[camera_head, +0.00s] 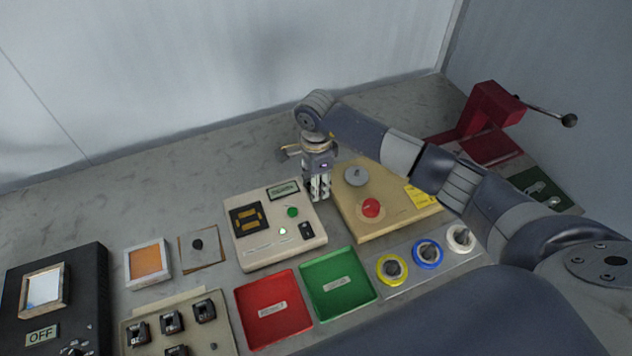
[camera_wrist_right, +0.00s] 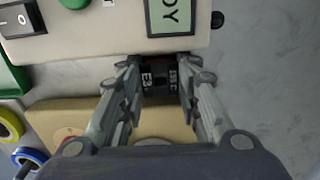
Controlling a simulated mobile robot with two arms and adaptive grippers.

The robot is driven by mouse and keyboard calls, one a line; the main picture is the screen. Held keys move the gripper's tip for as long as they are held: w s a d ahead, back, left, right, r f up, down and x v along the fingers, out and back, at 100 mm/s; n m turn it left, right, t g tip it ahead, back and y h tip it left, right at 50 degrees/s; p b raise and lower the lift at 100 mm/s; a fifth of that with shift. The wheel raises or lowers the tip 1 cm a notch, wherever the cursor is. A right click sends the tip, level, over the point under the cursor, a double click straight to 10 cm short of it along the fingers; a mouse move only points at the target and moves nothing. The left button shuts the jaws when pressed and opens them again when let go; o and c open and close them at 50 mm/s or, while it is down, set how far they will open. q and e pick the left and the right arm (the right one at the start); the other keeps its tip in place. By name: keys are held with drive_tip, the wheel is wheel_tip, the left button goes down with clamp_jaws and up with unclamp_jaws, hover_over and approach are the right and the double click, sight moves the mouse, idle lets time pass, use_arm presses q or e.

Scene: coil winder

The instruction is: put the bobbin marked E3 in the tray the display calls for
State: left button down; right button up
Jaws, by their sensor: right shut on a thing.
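In the right wrist view my right gripper (camera_wrist_right: 162,85) is shut on a dark bobbin (camera_wrist_right: 160,80) whose label reads E3. My left gripper is not in view.
A rack (camera_head: 135,350) with several dark labelled pieces stands at the front left, near a black unit reading OFF (camera_head: 90,270). A beige base with a red knob (camera_head: 371,208) is right of the gripper. Yellow, blue (camera_head: 428,254) and white spools lie front right. The back table is clear.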

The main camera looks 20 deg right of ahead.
drive_tip(key=shift+f+b, duration=0.2)
drive_tip(key=shift+b, duration=0.1)
drive_tip(key=o, duration=1.1)
drive_tip(key=shift+r, duration=0.2)
